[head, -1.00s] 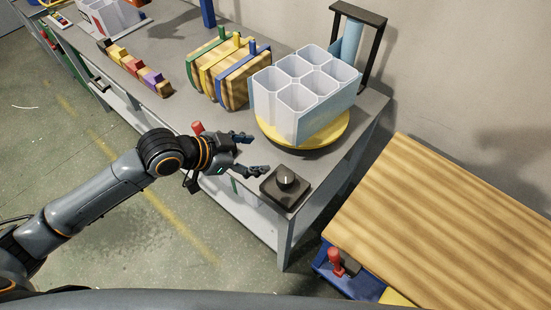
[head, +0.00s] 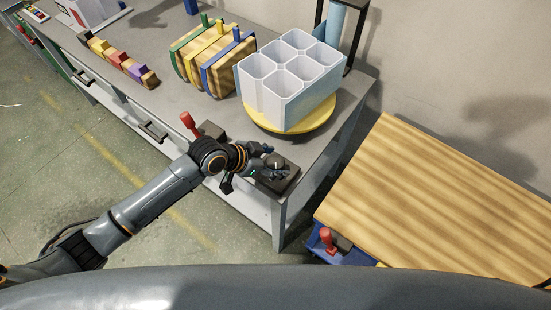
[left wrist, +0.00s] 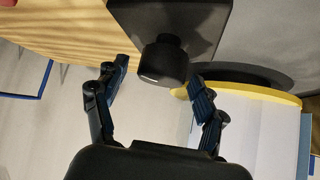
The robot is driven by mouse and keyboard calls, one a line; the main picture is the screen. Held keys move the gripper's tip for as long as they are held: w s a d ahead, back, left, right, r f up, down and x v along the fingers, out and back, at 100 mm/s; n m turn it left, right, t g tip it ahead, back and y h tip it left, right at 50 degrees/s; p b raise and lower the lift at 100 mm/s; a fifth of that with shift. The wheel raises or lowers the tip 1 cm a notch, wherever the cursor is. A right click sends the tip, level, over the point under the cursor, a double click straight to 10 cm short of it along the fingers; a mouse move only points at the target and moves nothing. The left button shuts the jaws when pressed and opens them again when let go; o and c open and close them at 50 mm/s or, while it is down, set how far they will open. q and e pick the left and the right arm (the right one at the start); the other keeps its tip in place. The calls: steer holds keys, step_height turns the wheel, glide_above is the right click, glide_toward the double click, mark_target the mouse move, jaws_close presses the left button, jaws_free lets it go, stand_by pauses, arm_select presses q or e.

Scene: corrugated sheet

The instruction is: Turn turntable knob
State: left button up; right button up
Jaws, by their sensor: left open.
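The turntable knob (left wrist: 163,62) is a dark round knob on a black box (left wrist: 190,15); in the head view the box (head: 279,182) sits at the front corner of the grey bench, and the knob (head: 276,162) is partly hidden by my gripper. My left gripper (head: 273,160) is at the knob. In the left wrist view its fingers (left wrist: 158,80) are spread, one on each side of the knob and a little short of it; I cannot tell whether they touch it. The yellow turntable (head: 322,119) carries a white compartment bin (head: 268,102). My right gripper is not in view.
A red-handled lever (head: 188,122) stands on the bench beside my left forearm. Wooden boards in coloured frames (head: 213,62) and a row of coloured blocks (head: 118,62) lie farther left. A wooden-topped table (head: 430,210) is at the right.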

arm_select(q)
steer(key=shift+w+d+f, duration=0.15)
steer(key=shift+d+f, duration=0.05)
steer(key=shift+f, duration=0.05)
steer(key=c, duration=1.2)
steer(key=shift+f+m+g+b, duration=0.15)
steer(key=shift+m+g+b, duration=0.3)
steer(key=shift+b, duration=0.55)
steer(key=m+g+h+b, duration=0.1)
steer(key=m+g+b, duration=0.2)
steer(key=b, duration=0.3)
steer(key=shift+w+m, duration=0.1)
steer(key=shift+m, duration=0.65)
steer(key=shift+m+g+b, duration=1.05)
steer(key=shift+m+b, duration=0.15)
steer(key=shift+b, duration=0.25)
steer(key=shift+r, duration=0.2)
